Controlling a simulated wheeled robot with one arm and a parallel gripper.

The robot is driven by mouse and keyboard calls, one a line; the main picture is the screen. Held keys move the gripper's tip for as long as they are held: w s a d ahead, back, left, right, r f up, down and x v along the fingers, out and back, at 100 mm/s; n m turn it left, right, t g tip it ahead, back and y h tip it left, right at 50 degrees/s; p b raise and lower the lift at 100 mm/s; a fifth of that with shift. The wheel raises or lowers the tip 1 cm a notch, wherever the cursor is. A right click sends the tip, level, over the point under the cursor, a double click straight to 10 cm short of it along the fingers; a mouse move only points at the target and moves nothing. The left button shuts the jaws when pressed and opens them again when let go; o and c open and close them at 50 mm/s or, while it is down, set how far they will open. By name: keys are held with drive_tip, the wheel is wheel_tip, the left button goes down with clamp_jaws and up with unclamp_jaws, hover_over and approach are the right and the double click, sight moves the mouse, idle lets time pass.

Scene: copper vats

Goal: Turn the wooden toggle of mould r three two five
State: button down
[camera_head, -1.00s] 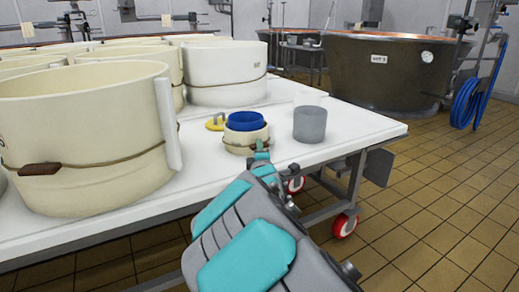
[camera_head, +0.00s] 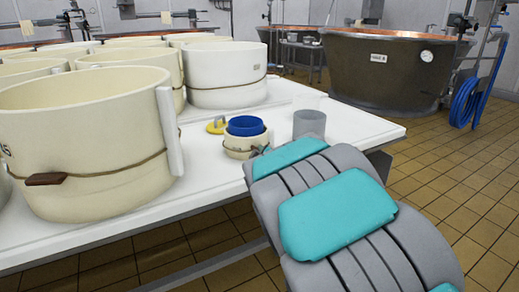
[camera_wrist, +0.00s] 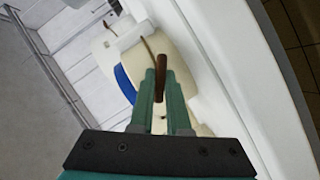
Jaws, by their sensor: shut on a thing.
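A small cream mould (camera_head: 234,150) with a blue inner part (camera_head: 245,126) stands near the table's front edge in the head view. A thin cord runs round it. In the wrist view the cream wall (camera_wrist: 180,60) and blue part (camera_wrist: 124,83) show behind the fingers. My gripper (camera_wrist: 154,80) is shut on a brown wooden toggle (camera_wrist: 161,80), which points along the fingers at the mould's side. In the head view my arm hides most of my gripper. I cannot read any marking on the small mould.
A large cream mould (camera_head: 90,110) with its own cord and brown toggle (camera_head: 45,179) stands at left on the white table (camera_head: 195,190). A copper vat (camera_head: 385,75) stands behind.

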drive_tip(key=m+g+y+p, duration=0.1)
drive_tip(key=m, duration=0.1)
drive_tip(key=m+g+p, duration=0.1)
drive_tip(key=m, duration=0.1)
drive_tip(key=shift+r+y, duration=0.2)
drive_tip(key=shift+y, duration=0.2)
drive_tip(key=m, duration=0.1)
drive_tip(key=m+g+y, duration=0.1)
drive_tip(key=m, duration=0.1)
drive_tip(key=shift+w+d+f+y, duration=0.1)
drive_tip(key=shift+d+y, duration=0.1)
drive_tip(key=shift+y, duration=0.1)
drive_tip(key=shift+g, duration=0.3)
drive_tip(key=c, duration=0.9)
unclamp_jaws()
drive_tip(key=shift+v, duration=3.9)
drive_tip(key=shift+f, duration=0.1)
